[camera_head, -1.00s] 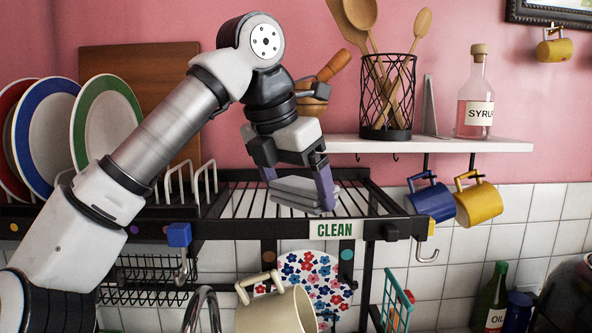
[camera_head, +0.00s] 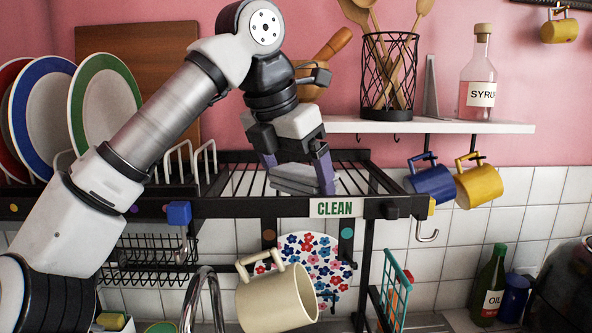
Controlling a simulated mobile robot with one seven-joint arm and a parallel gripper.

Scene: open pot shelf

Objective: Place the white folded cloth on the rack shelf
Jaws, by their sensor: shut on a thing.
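The white folded cloth (camera_head: 297,180) is a light grey-white layered bundle between my gripper's purple-tipped fingers. My gripper (camera_head: 297,177) points down and is shut on the cloth, with one finger on its left and one on its right. The cloth is low over the right part of the black rack shelf (camera_head: 245,184), behind the green "CLEAN" label (camera_head: 334,208). I cannot tell whether its underside touches the bars. The fingers hide part of its sides.
Several plates (camera_head: 104,100) stand upright in the rack's left side. A wall shelf (camera_head: 430,126) with a utensil basket (camera_head: 389,75) and syrup bottle (camera_head: 478,80) is to the right. A blue mug (camera_head: 432,183) and yellow mug (camera_head: 480,186) hang below it. Rack bars left of the cloth are bare.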

